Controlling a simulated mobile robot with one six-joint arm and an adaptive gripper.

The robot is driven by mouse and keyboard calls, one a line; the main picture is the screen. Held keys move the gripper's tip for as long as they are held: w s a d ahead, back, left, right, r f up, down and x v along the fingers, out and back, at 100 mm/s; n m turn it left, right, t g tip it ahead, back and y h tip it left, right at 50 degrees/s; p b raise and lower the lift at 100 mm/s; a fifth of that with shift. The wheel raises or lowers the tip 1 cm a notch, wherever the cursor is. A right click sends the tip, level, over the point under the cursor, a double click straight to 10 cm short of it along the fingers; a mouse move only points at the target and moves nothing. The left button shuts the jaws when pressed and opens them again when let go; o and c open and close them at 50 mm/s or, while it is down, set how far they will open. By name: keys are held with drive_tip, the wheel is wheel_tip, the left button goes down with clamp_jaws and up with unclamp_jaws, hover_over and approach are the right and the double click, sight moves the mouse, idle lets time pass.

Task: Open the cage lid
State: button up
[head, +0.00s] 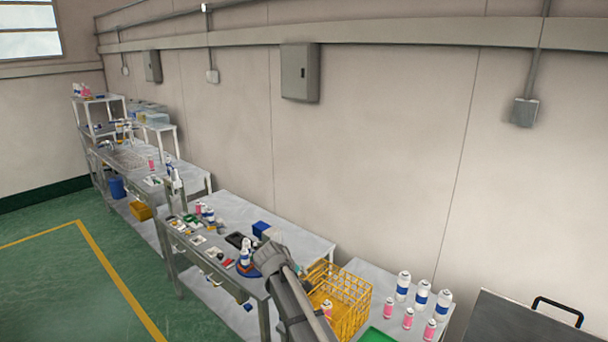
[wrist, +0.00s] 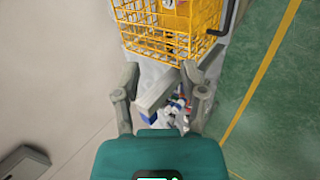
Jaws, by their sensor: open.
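The yellow wire cage (head: 345,302) stands on a table at the lower right of the head view, partly behind my arm. The cage also shows at the top of the wrist view (wrist: 165,42), cut off by the frame edge. I cannot tell clearly which panel is its lid or how the lid stands. My gripper (wrist: 173,72) is open and empty in the wrist view, its two fingers spread just short of the cage in the picture. No touch is clear. I cannot make out the gripper in the head view.
White-and-blue cans (head: 421,294) and pink cans (head: 408,318) stand right of the cage. A green tray (head: 376,336) lies in front of them. A long workbench (head: 300,243) with small items runs left along the wall. Green floor (head: 50,285) is clear at left.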

drive_tip(key=s+d+f+m+g+y+b, duration=0.2)
drive_tip(key=s+d+f+m+b, duration=0.2)
drive_tip(key=s+d+f+b, duration=0.3)
drive_tip(key=s+d+f+m+g+y+b, duration=0.3)
drive_tip(key=s+d+f+m+b, duration=0.2)
drive_tip(key=s+d+f+b, duration=0.3)
drive_tip(key=s+d+f, duration=0.4)
drive_tip(key=s, duration=0.5)
drive_tip(key=shift+f, duration=0.35)
